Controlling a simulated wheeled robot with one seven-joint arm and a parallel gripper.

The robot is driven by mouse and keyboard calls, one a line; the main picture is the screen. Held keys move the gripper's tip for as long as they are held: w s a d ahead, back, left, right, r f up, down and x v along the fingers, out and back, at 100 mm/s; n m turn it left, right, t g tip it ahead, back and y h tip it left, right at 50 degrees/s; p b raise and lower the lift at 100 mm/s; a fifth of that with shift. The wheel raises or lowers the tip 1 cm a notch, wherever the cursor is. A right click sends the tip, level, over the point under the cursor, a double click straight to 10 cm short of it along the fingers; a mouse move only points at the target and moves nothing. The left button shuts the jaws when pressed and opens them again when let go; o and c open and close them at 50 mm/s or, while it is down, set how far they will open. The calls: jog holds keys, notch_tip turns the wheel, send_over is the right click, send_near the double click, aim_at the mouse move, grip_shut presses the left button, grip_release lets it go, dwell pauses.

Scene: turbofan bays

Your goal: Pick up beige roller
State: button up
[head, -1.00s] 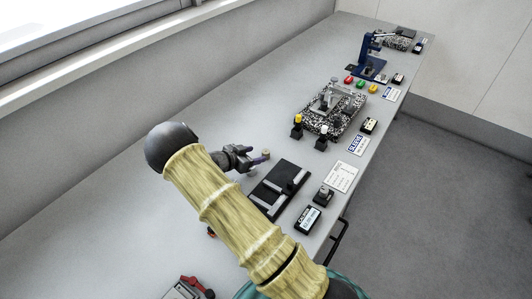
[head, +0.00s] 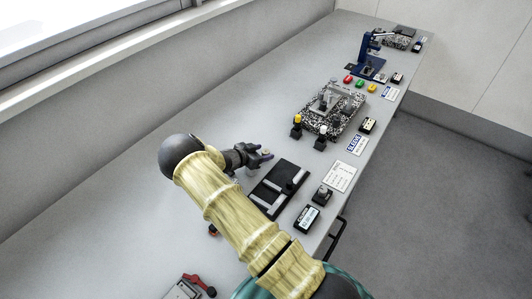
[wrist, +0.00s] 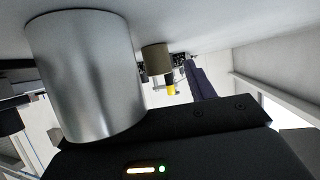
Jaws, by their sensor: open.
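The beige roller (wrist: 157,58) is a small upright cylinder in the wrist view, whose picture is upside down with the table at the top. It stands beyond a large silver cylinder (wrist: 88,75) that fills the left side and hides part of my gripper. The roller is too small there to make out clearly around the fingers.
A black tray with grey bars (head: 278,188) lies right of my gripper. A red-handled device (head: 190,287) is at the front. The table's left side is clear.

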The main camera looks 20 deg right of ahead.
dwell(0.4)
grip_shut()
notch_tip(320, 180, up, 10)
jog(key=b, duration=0.2)
dwell(0.6)
dwell(0.4)
